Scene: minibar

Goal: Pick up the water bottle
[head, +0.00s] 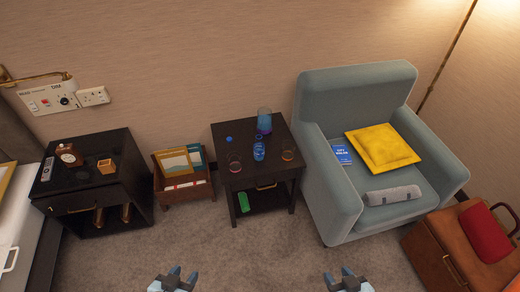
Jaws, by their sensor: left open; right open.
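A blue water bottle (259,148) stands upright near the middle of a small dark side table (272,179). A second blue-capped item (229,141) stands to its left, with a glass (234,162) close by; whether the cap belongs to another bottle is hard to tell. My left gripper (175,278) is open and empty at the bottom of the head view, short of the table. My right gripper (348,279) is open and empty at the bottom, to the right. Both are apart from the bottle.
A blue pitcher (264,121) stands behind the bottle, and a glass (288,154) to its right. A grey-blue armchair (343,206) is right of the table. A magazine rack (185,194) and dark cabinet (128,176) are left. Carpet (262,250) before the table is clear.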

